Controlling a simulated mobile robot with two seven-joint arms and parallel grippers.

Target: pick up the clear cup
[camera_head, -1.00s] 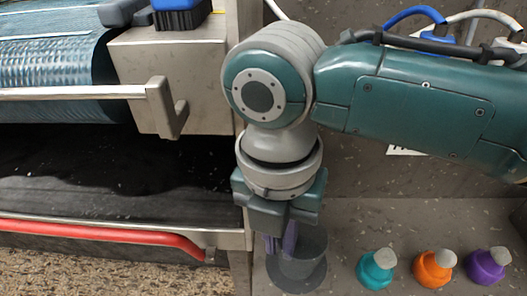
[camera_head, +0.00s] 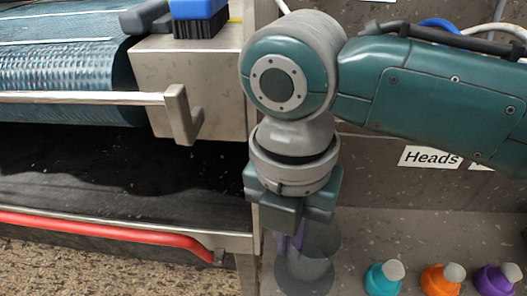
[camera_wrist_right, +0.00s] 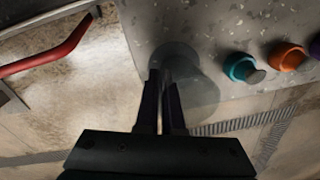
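The clear cup (camera_head: 322,242) is see-through grey and stands upright over a dark round spot (camera_head: 300,282) on the grey speckled counter. In the right wrist view the cup (camera_wrist_right: 203,97) shows faintly to the right of my fingers. My right gripper (camera_head: 293,242) points down at the cup's left side. Its two dark purple fingers are close together with the cup's wall between them, shown also in the right wrist view (camera_wrist_right: 163,75). The cup appears slightly raised; the exact gap below is hard to tell. My left gripper is out of view.
Teal (camera_head: 383,280), orange (camera_head: 442,280) and purple (camera_head: 497,281) bottles with grey caps stand to the right on the counter. The scrubber machine, with a metal handle (camera_head: 90,98) and red bar (camera_head: 110,231), is on the left. A "Heads" label (camera_head: 431,158) is behind.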

